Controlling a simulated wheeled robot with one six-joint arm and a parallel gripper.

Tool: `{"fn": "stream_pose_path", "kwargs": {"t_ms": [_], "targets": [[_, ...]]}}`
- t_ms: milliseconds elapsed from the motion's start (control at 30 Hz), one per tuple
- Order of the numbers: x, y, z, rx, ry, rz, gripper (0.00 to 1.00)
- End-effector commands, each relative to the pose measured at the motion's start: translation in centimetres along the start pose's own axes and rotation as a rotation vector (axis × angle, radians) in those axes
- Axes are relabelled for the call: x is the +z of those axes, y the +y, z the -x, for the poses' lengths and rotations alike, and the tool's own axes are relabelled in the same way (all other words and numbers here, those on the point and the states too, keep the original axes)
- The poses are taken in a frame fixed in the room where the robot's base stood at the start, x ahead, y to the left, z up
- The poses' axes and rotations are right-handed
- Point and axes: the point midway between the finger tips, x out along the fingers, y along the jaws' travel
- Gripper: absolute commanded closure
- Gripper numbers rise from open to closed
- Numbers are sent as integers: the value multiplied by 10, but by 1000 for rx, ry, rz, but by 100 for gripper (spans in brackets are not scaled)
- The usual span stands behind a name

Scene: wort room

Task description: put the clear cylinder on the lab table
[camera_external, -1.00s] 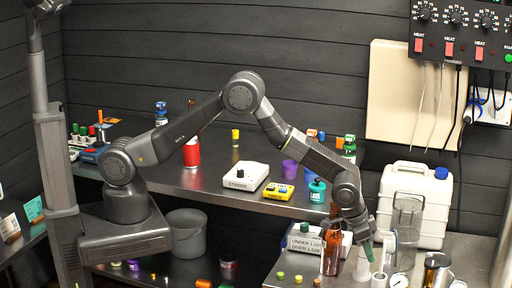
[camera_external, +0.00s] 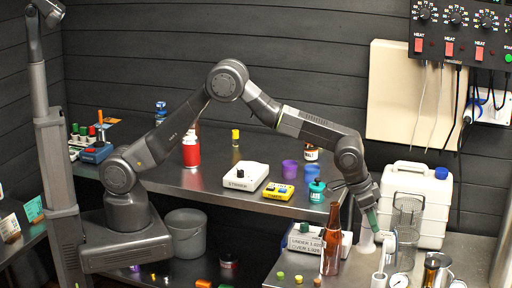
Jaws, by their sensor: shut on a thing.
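My gripper (camera_external: 373,222) is at the right, pointing down above the front right table, with a green part at its jaws. It is shut on what looks like the clear cylinder (camera_external: 366,241), a pale, see-through upright shape directly below the jaws. The jaws and the green part hide some of it, and its exact outline is hard to make out. The lab table is probably the grey surface (camera_external: 440,258) at the front right. I cannot tell whether the cylinder's lower end touches anything.
A brown bottle (camera_external: 331,245) and a labelled box (camera_external: 303,240) stand left of my gripper. A white jug (camera_external: 418,185), a wire basket (camera_external: 406,215), a dial gauge (camera_external: 399,280) and a metal jug (camera_external: 436,270) crowd the right. A long metal bench (camera_external: 215,178) stands behind.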

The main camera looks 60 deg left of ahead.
Motion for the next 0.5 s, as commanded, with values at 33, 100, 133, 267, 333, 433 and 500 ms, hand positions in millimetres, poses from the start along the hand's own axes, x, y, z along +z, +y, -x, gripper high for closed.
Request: {"fn": "stream_pose_path", "kwargs": {"t_ms": [33,100,133,267,333,433,500], "targets": [[-1,0,2,0,0,0,85],[-3,0,6,0,1,0,85],[-5,0,10,0,2,0,85],[-17,0,38,1,6,1,85],[-25,1,59,1,7,0,85],[-35,1,83,1,5,0,85],[-41,1,97,1,5,0,85]]}}
